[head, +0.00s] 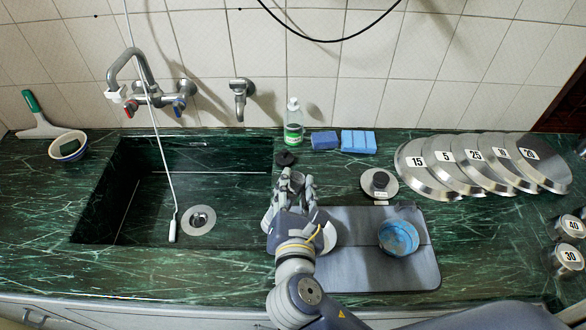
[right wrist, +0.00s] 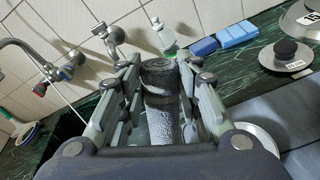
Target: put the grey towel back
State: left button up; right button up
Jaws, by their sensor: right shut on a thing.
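The grey towel (right wrist: 163,115) shows in the right wrist view as a speckled roll, darker at its far end. It lies lengthwise between the fingers of my right gripper (right wrist: 160,85), which is shut on it. In the head view my right gripper (head: 290,183) is over the counter between the sink and the grey mat; its fingers mostly hide the towel. A small dark shape (head: 285,158) shows just beyond the fingertips; I cannot tell whether it is part of the towel. My left gripper is not in view.
The sink (head: 150,200) lies left of the gripper. A grey mat (head: 340,275) with a blue bowl (head: 398,238) lies right. Behind are a bottle (head: 293,123) and blue sponges (head: 357,141). A knobbed lid (head: 379,184) and several numbered lids (head: 430,171) stand farther right.

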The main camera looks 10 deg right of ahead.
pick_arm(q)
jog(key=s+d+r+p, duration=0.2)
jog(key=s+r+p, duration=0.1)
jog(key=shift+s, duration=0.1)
pick_arm(e)
jog(key=w+d+f, duration=0.2)
jog(key=w+d, duration=0.1)
jog(key=w, duration=0.4)
jog(key=w+d+f, duration=0.3)
jog(key=w, duration=0.4)
jog(key=shift+d, duration=0.4)
jog(key=o, duration=1.1)
